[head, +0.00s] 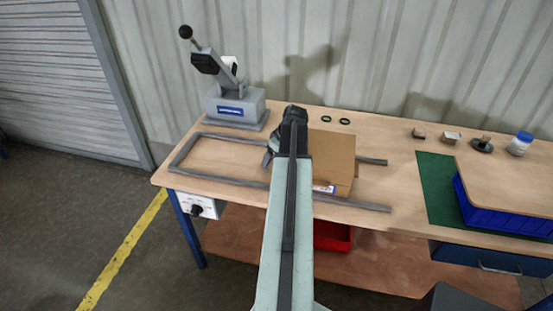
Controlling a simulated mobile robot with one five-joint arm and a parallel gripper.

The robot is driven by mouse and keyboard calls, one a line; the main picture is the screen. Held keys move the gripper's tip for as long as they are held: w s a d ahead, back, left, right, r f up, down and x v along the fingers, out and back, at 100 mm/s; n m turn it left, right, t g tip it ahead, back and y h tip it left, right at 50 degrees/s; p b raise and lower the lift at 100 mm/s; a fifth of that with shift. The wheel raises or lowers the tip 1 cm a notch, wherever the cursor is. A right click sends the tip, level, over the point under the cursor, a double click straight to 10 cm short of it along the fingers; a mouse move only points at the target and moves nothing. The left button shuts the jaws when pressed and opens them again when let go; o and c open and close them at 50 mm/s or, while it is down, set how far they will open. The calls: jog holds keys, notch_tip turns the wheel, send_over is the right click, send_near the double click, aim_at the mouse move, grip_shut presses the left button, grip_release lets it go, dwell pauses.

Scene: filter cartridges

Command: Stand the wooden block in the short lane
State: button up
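A grey rail frame (220,179), closed at its left end and open to the right, lies on the table. I cannot tell which part is the short lane. I cannot pick out the wooden block for certain. Two small blocks sit at the back right, a brownish one (419,133) and a paler one (452,138). My gripper (269,157) is at the far end of my arm, over the frame and just left of a cardboard box (333,155). My arm hides most of it, so its opening and anything it holds do not show.
The cardboard box stands across the frame's middle. A grey lever press (236,108) stands at the back left, with two dark green rings (326,119) right of it. A dark dish (482,146), a blue-lidded jar (520,144), a green mat (436,185) and a blue bin (495,218) are right.

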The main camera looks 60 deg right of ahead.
notch_tip(320, 180, up, 10)
jog(key=p, duration=1)
jog(key=shift+r, duration=0.1)
